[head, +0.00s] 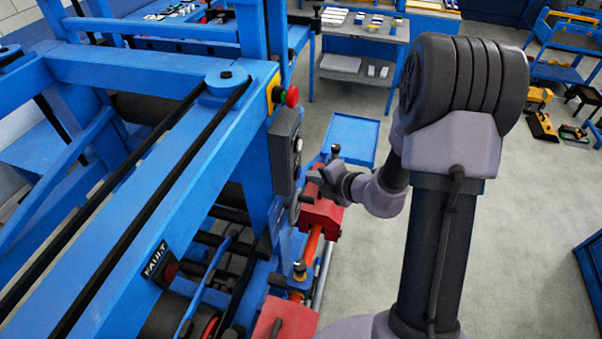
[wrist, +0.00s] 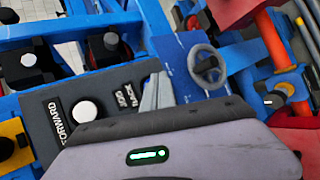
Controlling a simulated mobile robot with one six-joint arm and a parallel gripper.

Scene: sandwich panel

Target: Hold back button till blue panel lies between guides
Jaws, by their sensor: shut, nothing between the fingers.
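A dark grey control box (head: 284,150) hangs on the blue machine frame. In the wrist view the box (wrist: 62,102) carries a white button (wrist: 85,112) beside the word FORWARD, and the labels JOG and BACK. My gripper (wrist: 155,92) is shut and empty, with its fingertips at the BACK end of the box. The back button is hidden behind the fingers, so I cannot tell whether they press it. In the head view my gripper (head: 310,184) is at the lower part of the box. I cannot clearly make out the blue panel or its guides.
A red mushroom button (head: 292,96) sits above the box. A handwheel (wrist: 208,66) is close beside my fingers. A red clamp block (head: 322,214) and orange bar lie below.

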